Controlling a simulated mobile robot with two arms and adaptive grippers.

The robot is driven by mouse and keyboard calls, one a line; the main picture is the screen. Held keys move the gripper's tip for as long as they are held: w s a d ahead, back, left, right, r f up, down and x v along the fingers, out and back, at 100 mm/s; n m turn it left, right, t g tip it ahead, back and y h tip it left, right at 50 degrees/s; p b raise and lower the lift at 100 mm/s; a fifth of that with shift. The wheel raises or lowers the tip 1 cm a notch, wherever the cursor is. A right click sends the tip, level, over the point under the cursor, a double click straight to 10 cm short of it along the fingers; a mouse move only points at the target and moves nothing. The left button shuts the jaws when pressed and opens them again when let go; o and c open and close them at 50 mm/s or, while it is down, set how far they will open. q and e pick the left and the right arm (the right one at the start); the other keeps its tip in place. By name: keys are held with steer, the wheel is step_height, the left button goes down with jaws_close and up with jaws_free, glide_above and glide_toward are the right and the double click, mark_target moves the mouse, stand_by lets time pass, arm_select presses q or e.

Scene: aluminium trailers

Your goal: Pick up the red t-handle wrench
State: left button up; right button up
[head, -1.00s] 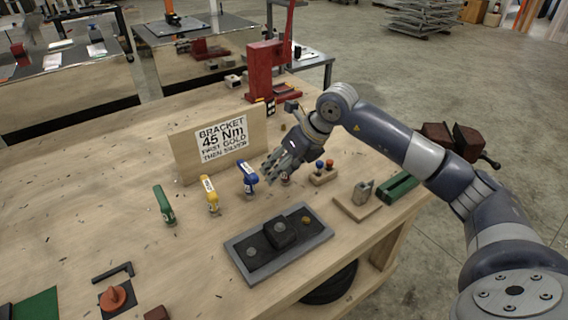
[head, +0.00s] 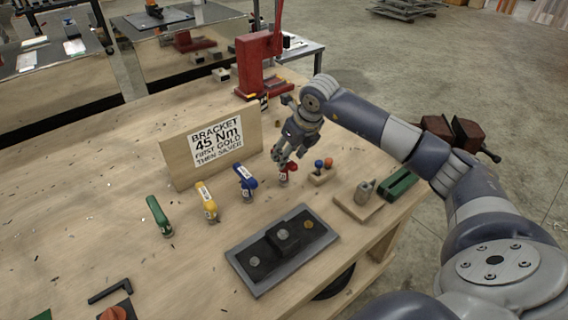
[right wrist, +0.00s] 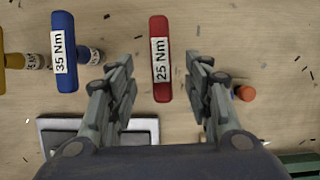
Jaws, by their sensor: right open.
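The red t-handle wrench (head: 287,171) stands on the wooden bench, at the right end of a row of coloured wrenches. In the right wrist view its red handle (right wrist: 160,58), labelled 25 Nm, lies between and beyond my open fingers, with a gap on each side. My right gripper (head: 281,158) is just above and beside the red wrench in the head view, its fingers partly in front of it. In the right wrist view my right gripper (right wrist: 162,85) is open and empty. My left gripper is not in view.
Blue (head: 246,181), yellow (head: 207,202) and green (head: 159,216) wrenches stand to the left. A small block with blue and orange knobs (head: 321,172) is close on the right. A sign board (head: 180,165) stands behind; a grey tray (head: 245,272) lies in front.

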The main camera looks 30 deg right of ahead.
mark_target(284, 171)
steer(key=p+x, duration=0.2)
steer(key=x, duration=0.1)
steer(key=shift+w+r, duration=0.1)
steer(key=shift+r, duration=0.05)
steer(key=x, duration=0.2)
steer(key=shift+w+d+f+p, duration=0.1)
steer(key=shift+f+p, duration=0.25)
steer(key=shift+f, duration=0.15)
steer(key=c, duration=1.1)
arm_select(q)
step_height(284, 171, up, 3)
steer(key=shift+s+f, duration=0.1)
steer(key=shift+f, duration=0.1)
arm_select(e)
jaws_close()
